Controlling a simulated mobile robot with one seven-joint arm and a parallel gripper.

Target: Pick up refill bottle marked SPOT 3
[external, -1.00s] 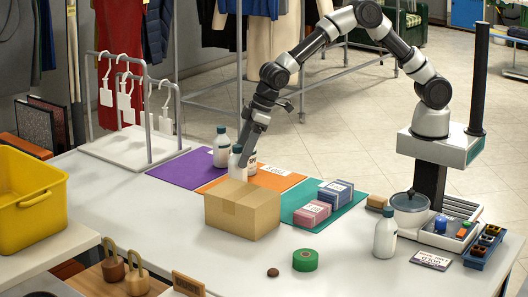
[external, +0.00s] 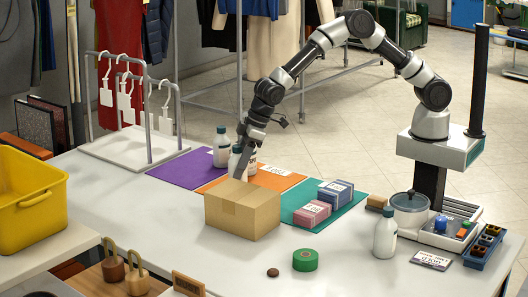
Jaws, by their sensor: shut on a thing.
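Another white bottle (external: 221,148) with a dark cap stands to the left on the purple mat. One more white bottle (external: 385,240) stands apart at the right, in front of the pot. No SPOT 3 marking can be read on any bottle at this size.
The cardboard box (external: 242,212) stands directly in front of my gripper. Purple (external: 180,170), orange (external: 285,183) and teal (external: 345,207) mats lie on the table. Pink and blue packs (external: 335,192) sit on the teal mat. The white hanger rack (external: 128,150) is at left.

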